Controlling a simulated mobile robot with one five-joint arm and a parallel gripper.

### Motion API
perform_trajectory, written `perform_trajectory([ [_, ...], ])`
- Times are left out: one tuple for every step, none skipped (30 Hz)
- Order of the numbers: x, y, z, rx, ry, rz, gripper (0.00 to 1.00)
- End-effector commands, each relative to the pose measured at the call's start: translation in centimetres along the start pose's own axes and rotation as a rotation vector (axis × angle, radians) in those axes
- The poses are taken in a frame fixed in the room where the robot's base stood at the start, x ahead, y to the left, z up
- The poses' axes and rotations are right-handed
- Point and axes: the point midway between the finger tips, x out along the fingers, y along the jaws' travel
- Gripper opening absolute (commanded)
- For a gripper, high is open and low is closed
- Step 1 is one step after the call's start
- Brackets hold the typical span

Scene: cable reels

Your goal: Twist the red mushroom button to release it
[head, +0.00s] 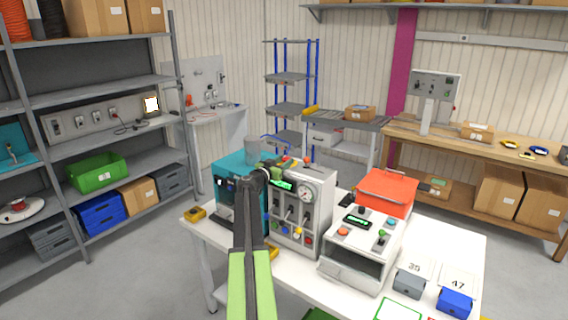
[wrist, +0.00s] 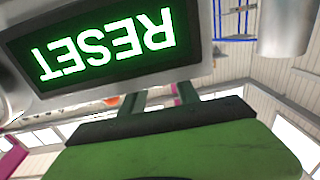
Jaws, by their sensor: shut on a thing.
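My gripper (head: 296,163) is at the top of a grey-white control box (head: 313,205) in the head view. A small red piece (head: 307,160), which looks like the red mushroom button, shows right at its fingertips. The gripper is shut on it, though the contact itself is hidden. In the wrist view two dark green fingers (wrist: 158,100) reach up behind the lower edge of a display (wrist: 104,50). Whether the button is turned cannot be seen.
The control box has a round gauge (head: 306,194), levers and coloured buttons. A teal machine (head: 230,178) stands close on its left, and a white device (head: 362,243) on its right. An orange-red case (head: 387,192) stands behind that. Small grey and blue boxes lie at the table's right.

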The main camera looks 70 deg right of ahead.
Motion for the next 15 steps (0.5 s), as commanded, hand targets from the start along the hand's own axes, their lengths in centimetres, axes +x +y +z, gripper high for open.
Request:
perform_trajectory([
  [0.24,-0.56,-0.01,0.000,0.000,0.034,0.00],
  [0.25,-0.66,-0.01,0.000,0.000,0.058,0.00],
  [0.28,-0.73,-0.02,0.000,0.000,0.093,0.00],
  [0.32,-0.76,-0.02,0.000,0.000,0.118,0.00],
  [0.34,-0.82,-0.02,0.000,0.000,0.143,0.00],
  [0.35,-0.91,-0.02,0.000,0.000,0.176,0.00],
  [0.36,-0.98,-0.02,0.000,0.000,0.200,0.00],
  [0.38,-1.04,-0.02,0.000,0.001,0.223,0.00],
  [0.41,-1.08,-0.02,0.000,0.001,0.255,0.00],
  [0.44,-1.10,-0.02,0.000,0.001,0.277,0.00],
  [0.46,-1.14,-0.03,0.000,0.001,0.299,0.00],
  [0.48,-1.18,-0.03,0.000,0.001,0.327,0.00],
  [0.49,-1.23,-0.03,0.000,0.001,0.346,0.00],
  [0.48,-1.25,-0.02,0.000,0.000,0.366,0.00],
  [0.48,-1.28,-0.02,0.000,0.000,0.390,0.00],
])
